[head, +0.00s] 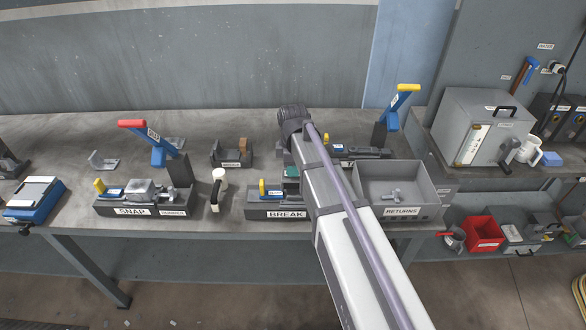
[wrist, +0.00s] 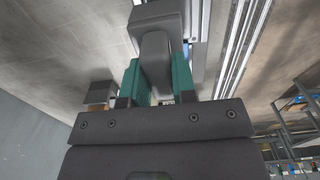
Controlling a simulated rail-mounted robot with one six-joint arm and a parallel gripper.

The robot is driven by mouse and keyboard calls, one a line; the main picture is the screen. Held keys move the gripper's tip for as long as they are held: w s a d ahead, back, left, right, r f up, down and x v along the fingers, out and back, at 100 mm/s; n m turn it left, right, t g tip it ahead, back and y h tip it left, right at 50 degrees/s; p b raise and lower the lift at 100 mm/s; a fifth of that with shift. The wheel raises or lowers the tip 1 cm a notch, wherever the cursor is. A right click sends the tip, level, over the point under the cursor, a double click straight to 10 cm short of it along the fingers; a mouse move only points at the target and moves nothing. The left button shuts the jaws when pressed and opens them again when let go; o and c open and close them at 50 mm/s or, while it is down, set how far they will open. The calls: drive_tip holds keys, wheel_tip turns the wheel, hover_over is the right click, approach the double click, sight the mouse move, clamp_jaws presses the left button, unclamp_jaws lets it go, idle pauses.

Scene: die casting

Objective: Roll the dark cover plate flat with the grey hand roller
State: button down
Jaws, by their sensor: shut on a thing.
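My gripper (wrist: 156,75) has teal fingers, shut on a dark grey piece (wrist: 157,50). The piece has a narrow part between the fingers and a wider block at its far end. I cannot tell whether it is the grey hand roller. In the head view a bit of teal on my gripper (head: 291,171) shows beside my arm, at the BREAK fixture (head: 275,213). My arm hides most of the gripper and what it holds. I cannot pick out the dark cover plate for certain in either view.
The SNAP fixture (head: 144,209) with a blue, red-tipped lever (head: 158,145) stands left of BREAK. A cream cylinder with a dark handle (head: 218,181) stands between them. The grey RETURNS bin (head: 424,192) is at the right, holding a grey part. A blue, yellow-tipped lever (head: 398,105) rises behind.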

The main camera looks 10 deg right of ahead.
wheel_tip(320, 180, up, 8)
drive_tip(key=p, duration=0.8)
drive_tip(key=shift+r, duration=0.15)
